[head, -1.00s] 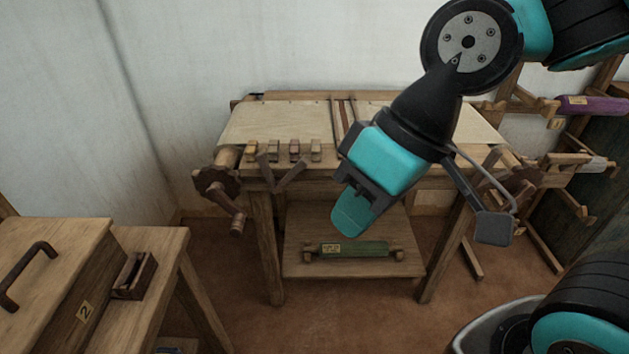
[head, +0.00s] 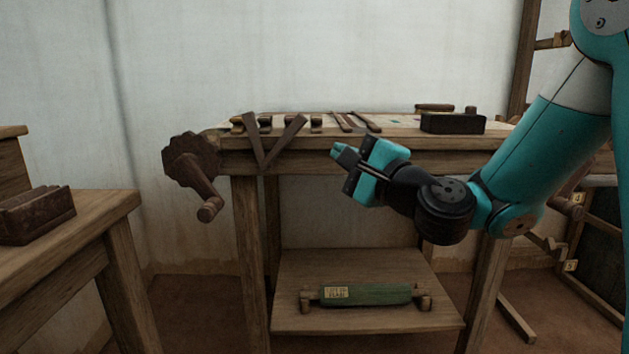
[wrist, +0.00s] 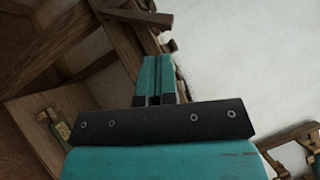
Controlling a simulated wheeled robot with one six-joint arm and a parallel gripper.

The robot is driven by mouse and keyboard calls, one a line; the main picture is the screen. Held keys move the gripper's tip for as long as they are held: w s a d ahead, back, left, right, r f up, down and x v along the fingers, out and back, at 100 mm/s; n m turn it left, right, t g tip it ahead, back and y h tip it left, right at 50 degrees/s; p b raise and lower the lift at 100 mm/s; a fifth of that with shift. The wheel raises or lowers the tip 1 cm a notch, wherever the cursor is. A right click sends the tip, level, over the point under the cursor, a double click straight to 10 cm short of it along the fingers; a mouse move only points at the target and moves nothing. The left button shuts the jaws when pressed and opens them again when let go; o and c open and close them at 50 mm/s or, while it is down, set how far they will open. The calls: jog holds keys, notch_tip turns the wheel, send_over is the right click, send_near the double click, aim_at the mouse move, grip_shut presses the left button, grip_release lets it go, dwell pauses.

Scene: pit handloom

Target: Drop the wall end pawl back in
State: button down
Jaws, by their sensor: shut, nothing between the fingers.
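Two dark flat bars form a V at the loom's front left: a left bar (head: 253,138) and a right bar (head: 286,140). They look like pawls; I cannot tell which is the wall end one. A toothed wheel (head: 188,158) with a crank handle (head: 209,209) is on the loom's left end, apart from the bars. My gripper (head: 338,152) is shut and empty, in front of the loom's front beam and right of the bars. Its closed fingers also show in the wrist view (wrist: 159,78), pointing toward blurred wooden parts.
A green roll (head: 366,294) lies on the lower shelf (head: 300,265). A black box (head: 453,123) stands on the loom's top right. A wooden bench (head: 110,207) with a brown holder (head: 36,214) is at left. Floor shows between bench and loom.

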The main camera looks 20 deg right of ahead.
aim_at(285, 140)
jog(key=d+f+m+h, duration=0.1)
jog(key=d+f+m+t+h+b, duration=0.1)
jog(key=w+d+m+h, duration=0.1)
jog(key=d, duration=0.1)
jog(key=shift+f+m+t, duration=0.3)
jog(key=shift+f+m, duration=0.1)
jog(key=p+x, duration=0.6)
jog(key=x, duration=0.1)
jog(key=p+x, duration=0.3)
jog(key=shift+w+a+r, duration=0.15)
jog(key=shift+r, duration=0.25)
jog(key=shift+w+a+r+p, duration=0.25)
jog(key=shift+w+a+p, duration=0.15)
jog(key=shift+a+p, duration=0.4)
jog(key=shift+w+a+r+p, duration=0.25)
jog(key=shift+w+a+p, duration=0.25)
jog(key=shift+p, duration=0.45)
jog(key=shift+s+a, duration=0.1)
jog(key=shift+a, duration=0.05)
